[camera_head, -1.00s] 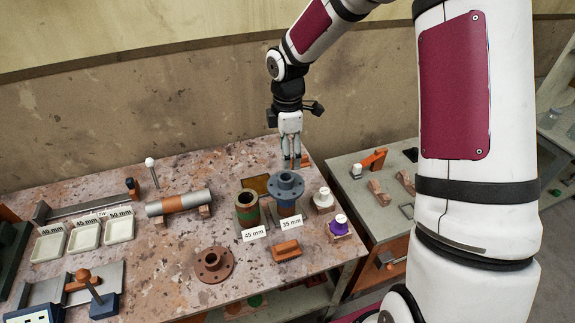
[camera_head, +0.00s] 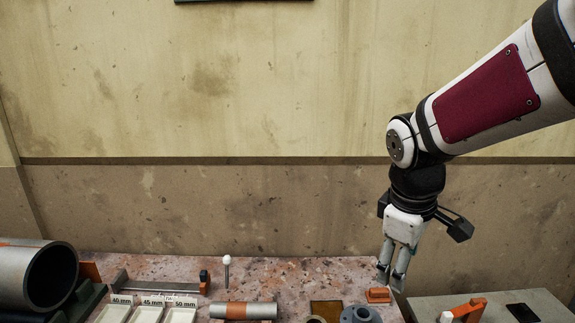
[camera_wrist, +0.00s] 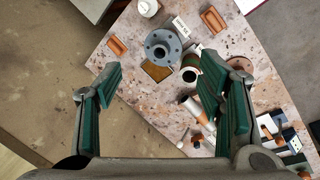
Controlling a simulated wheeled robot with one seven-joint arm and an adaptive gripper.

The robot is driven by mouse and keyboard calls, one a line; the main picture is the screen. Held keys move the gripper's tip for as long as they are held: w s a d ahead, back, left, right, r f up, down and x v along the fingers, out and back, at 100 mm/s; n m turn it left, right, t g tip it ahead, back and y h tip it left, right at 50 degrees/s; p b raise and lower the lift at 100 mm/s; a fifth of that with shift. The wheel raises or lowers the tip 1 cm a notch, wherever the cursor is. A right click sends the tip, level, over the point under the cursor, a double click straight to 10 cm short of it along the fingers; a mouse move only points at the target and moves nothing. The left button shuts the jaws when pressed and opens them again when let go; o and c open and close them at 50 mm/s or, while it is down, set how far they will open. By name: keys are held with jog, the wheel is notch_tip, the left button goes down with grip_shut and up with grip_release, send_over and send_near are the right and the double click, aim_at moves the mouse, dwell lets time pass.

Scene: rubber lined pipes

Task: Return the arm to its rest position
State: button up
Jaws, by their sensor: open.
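My gripper (camera_head: 392,280) hangs from the arm at the right of the head view, fingers pointing down, above the far right end of the stone-topped table (camera_head: 270,268). In the wrist view my gripper (camera_wrist: 160,100) has its two green-padded fingers wide apart with nothing between them. Below it in the wrist view lie a blue-grey flange (camera_wrist: 163,48), a dark green pipe (camera_wrist: 190,70) and a brown square plate (camera_wrist: 157,71). An orange block (camera_head: 378,295) sits near the fingertips in the head view; I cannot tell the height gap.
A large grey pipe (camera_head: 50,275) lies at the left. A grey side table (camera_head: 500,305) with an orange tool (camera_head: 467,310) is at right.

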jog(key=s+a+r+m+t+y, duration=0.1)
jog(key=s+r+m+t, duration=0.2)
jog(key=s+m, duration=0.6)
jog(key=s+r, duration=0.2)
jog(key=s, duration=0.4)
jog(key=shift+r+y+b, duration=0.15)
jog(key=shift+y+b, duration=0.15)
jog(key=shift+b, duration=0.1)
